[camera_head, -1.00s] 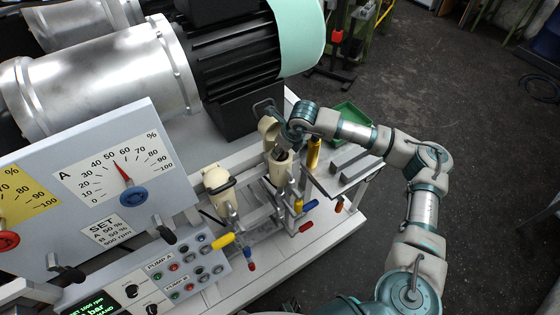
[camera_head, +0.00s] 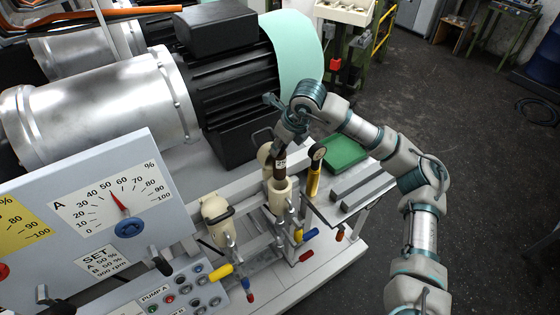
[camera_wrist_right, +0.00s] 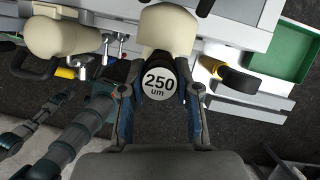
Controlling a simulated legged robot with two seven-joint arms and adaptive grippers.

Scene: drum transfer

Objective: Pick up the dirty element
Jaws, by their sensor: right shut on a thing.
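The dirty element (camera_head: 280,166) is a dark cylinder standing upright at the mouth of the right cream filter housing (camera_head: 280,192). Its lower end is hidden, so I cannot tell how much is still inside. In the wrist view its round end (camera_wrist_right: 158,83) reads "250 um". My right gripper (camera_head: 284,148) is above the housing and shut on the element. The wrist view shows its two fingers (camera_wrist_right: 158,92) on either side of the element. My left gripper is not in view.
A second cream housing (camera_head: 217,215) is closed at the left. A cream lid (camera_head: 264,158) stands open behind the element. A large black motor (camera_head: 230,90) stands behind.

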